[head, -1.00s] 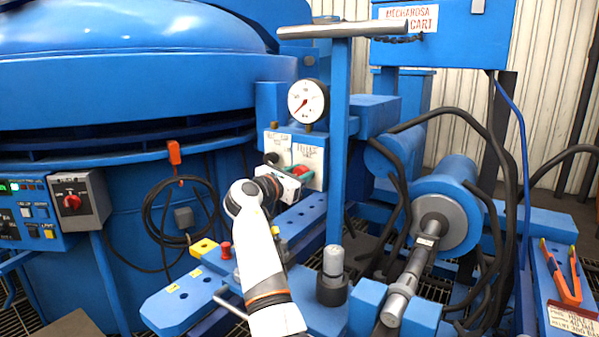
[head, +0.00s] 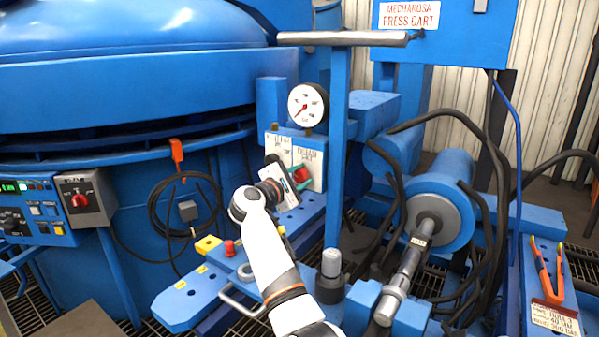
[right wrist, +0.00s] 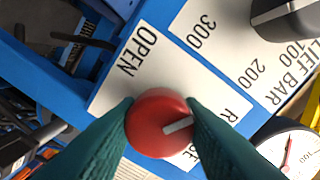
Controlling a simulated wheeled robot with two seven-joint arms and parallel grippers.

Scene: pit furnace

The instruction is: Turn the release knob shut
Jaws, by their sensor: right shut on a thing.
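The red round release knob (right wrist: 158,124) sits on a white plate marked OPEN in the right wrist view. Its pale pointer bar points right and slightly up in that view. My right gripper (right wrist: 163,112) is shut on the knob, with one green finger on each side. In the head view the red knob (head: 301,174) shows small below the pressure gauge, partly hidden by the gripper. My left gripper is not in view.
A black and grey relief knob (right wrist: 285,18) is on the neighbouring white plate. A pressure gauge (head: 308,105) stands above the plates. A tall blue T-handled post (head: 337,150) rises just right of my right arm. A yellow block (head: 208,245) and red knob (head: 229,248) lie left.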

